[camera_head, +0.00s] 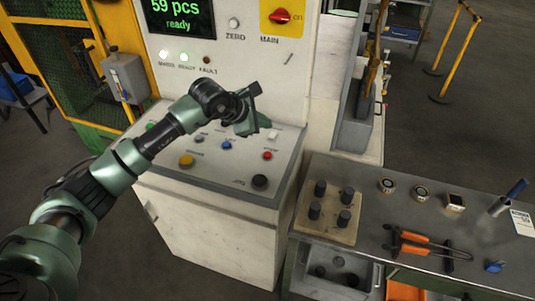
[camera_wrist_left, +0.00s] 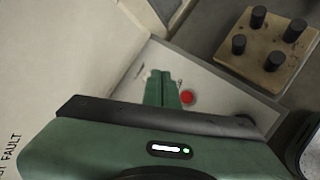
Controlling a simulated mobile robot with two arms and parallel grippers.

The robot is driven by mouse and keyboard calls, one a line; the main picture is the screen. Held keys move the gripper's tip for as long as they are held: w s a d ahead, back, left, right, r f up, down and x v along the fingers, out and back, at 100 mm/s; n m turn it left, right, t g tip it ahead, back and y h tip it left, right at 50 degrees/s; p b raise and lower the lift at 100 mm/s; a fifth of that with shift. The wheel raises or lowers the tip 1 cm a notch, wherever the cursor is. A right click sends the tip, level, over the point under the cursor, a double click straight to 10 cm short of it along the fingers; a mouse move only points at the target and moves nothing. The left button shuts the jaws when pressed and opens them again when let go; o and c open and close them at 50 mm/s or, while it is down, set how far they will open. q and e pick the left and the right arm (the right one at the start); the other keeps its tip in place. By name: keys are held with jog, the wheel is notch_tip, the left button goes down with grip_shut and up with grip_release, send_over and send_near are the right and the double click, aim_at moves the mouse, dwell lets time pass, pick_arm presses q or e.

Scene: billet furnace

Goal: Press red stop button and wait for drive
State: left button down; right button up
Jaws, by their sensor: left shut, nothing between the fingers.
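The red stop button (camera_head: 267,155) sits on the sloped white control panel (camera_head: 215,172), right of a blue button. It also shows in the left wrist view (camera_wrist_left: 187,97), just right of my gripper's fingers. My left gripper (camera_head: 262,122) is above the rear part of the panel, up and slightly left of the red button. Its fingers (camera_wrist_left: 163,90) are closed together and empty, and appear apart from the button. My right gripper is in neither view.
The panel also holds yellow (camera_head: 187,160), blue (camera_head: 227,145) and black (camera_head: 260,182) knobs. The upright cabinet behind has a display reading "59 pcs ready" (camera_head: 182,17) and a red main switch (camera_head: 281,16). A grey bench (camera_head: 370,235) at right carries a peg board (camera_head: 312,228) and tools.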

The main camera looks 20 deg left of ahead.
pick_arm(q)
jog(key=shift+f, duration=0.15)
jog(key=b, duration=0.5)
send_over(265, 155)
notch_tip(265, 155, down, 8)
jog(key=shift+s+r, duration=0.1)
jog(key=shift+f, duration=0.45)
jog(key=shift+r, duration=0.1)
dwell(0.9)
dwell(0.4)
jog(key=shift+f+b, duration=0.45)
jog(key=shift+b, duration=0.35)
